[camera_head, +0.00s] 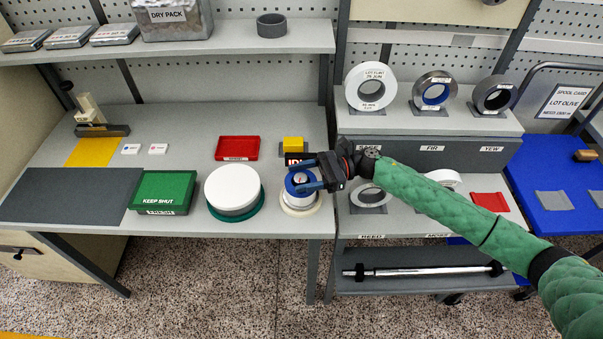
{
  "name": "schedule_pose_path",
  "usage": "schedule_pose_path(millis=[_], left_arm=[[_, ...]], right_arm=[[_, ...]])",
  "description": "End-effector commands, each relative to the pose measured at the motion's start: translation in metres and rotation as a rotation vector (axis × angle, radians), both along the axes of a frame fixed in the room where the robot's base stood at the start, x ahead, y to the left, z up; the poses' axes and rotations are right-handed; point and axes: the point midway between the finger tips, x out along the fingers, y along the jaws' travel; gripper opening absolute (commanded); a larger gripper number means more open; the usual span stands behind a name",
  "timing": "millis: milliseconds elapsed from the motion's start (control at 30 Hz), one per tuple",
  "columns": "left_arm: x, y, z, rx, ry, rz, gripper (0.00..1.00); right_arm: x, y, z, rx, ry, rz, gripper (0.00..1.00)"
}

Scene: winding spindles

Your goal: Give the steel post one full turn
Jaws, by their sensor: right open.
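The steel post (300,179) shows as a small bright top near the front edge of the grey bench. It stands in the middle of a round blue and white piece on a cream round base (300,208). My right gripper (302,180) reaches in from the right, with its blue fingers at the post. The fingers are open, one on the far side and one on the near side of the post. I cannot tell whether either finger touches it. The lower part of the post is hidden. My left gripper is not in view.
A white round drum (232,187) on a green base stands close left of the post. A green box (163,192) is farther left. A red tray (237,148) and a yellow block (293,144) lie behind. Shelves with tape rolls (370,87) stand to the right.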

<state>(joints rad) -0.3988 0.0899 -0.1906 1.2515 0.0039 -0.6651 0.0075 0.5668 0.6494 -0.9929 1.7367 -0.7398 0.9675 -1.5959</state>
Motion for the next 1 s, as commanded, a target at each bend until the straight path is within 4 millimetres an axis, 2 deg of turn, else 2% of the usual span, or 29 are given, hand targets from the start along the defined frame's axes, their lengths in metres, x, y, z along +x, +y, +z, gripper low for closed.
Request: schedule_pose_path(millis=[367,467,600,1000], left_arm=[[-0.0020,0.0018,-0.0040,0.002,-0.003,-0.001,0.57],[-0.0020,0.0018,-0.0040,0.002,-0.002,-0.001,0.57],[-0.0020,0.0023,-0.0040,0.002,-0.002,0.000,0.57],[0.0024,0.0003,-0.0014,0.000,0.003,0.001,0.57]], right_arm=[[-0.0010,0.0033,-0.0002,0.000,-0.001,0.000,0.57],[-0.0009,0.0032,-0.0002,0.000,-0.001,0.000,0.42],[-0.0009,0.0032,-0.0001,0.000,-0.001,0.000,0.14],[-0.0015,0.0027,-0.0017,0.000,-0.002,-0.034,0.13]])
